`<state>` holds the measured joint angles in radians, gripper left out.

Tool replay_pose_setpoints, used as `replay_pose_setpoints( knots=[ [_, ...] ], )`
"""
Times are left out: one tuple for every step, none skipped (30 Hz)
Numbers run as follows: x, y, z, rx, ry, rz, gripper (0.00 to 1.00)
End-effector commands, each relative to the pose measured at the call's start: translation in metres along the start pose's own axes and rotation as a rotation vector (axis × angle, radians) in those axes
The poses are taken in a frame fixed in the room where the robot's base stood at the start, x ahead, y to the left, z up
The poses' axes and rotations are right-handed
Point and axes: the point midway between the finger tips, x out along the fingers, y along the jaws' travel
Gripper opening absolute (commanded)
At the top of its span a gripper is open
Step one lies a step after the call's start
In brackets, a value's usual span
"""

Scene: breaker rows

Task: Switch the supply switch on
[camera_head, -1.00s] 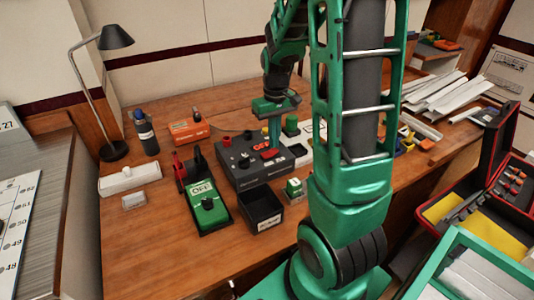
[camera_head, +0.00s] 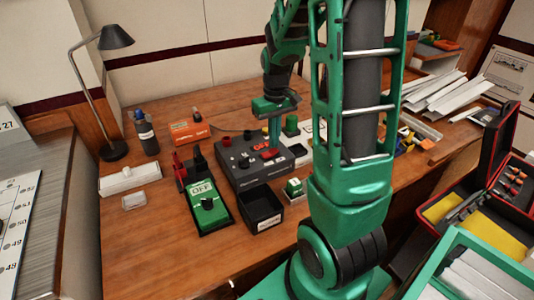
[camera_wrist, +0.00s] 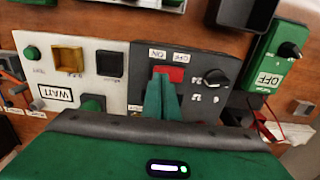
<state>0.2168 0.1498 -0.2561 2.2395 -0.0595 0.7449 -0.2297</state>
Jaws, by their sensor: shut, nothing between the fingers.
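A dark grey supply box (camera_head: 247,172) stands mid-table in the head view, with a red rocker switch (camera_head: 270,154) on its top. In the wrist view the red switch (camera_wrist: 170,72) lies beside two small labels, upside down, which seem to read ON and OFF. My gripper (camera_head: 274,144) points down over the box. In the wrist view my gripper (camera_wrist: 163,84) is shut and empty, its tips at the near edge of the red switch and covering part of it. I cannot tell whether they touch it, or which way the rocker is tilted.
A black knob (camera_wrist: 217,76) sits beside the switch. A white panel (camera_wrist: 84,75) with buttons adjoins the box. A green OFF device (camera_head: 208,206) and an open black bin (camera_head: 261,210) stand close by.

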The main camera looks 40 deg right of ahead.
Motion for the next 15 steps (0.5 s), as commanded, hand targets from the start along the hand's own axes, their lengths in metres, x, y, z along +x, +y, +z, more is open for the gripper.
replay_pose_setpoints(
  knots=[
    [0.0002, 0.0000, 0.0000, 0.000, 0.000, 0.000, 0.00],
    [0.0004, 0.0000, 0.0000, 0.000, 0.000, 0.000, 0.00],
    [0.0007, 0.0000, 0.0001, 0.000, 0.000, 0.000, 0.00],
    [0.0011, 0.0000, 0.0001, 0.000, -0.001, 0.000, 0.00],
    [0.0015, 0.0000, 0.0001, 0.000, -0.001, 0.000, 0.00],
    [0.0021, 0.0000, 0.0002, 0.000, -0.001, 0.000, 0.00],
    [0.0025, 0.0000, 0.0002, 0.000, -0.001, 0.000, 0.00],
    [0.0029, 0.0000, 0.0002, 0.000, -0.001, 0.000, 0.00],
    [0.0034, 0.0000, 0.0002, 0.000, -0.001, 0.000, 0.00],
    [0.0038, 0.0000, 0.0002, 0.000, -0.001, 0.000, 0.00],
    [0.0042, 0.0000, 0.0002, 0.000, -0.001, 0.000, 0.00],
    [0.0047, 0.0000, 0.0002, 0.000, -0.001, 0.000, 0.00],
    [0.0051, 0.0000, 0.0002, 0.000, -0.001, 0.000, 0.00],
    [0.0055, 0.0000, 0.0002, 0.000, -0.001, 0.000, 0.00],
    [0.0060, 0.0000, 0.0002, 0.000, -0.001, 0.000, 0.00]
  ],
)
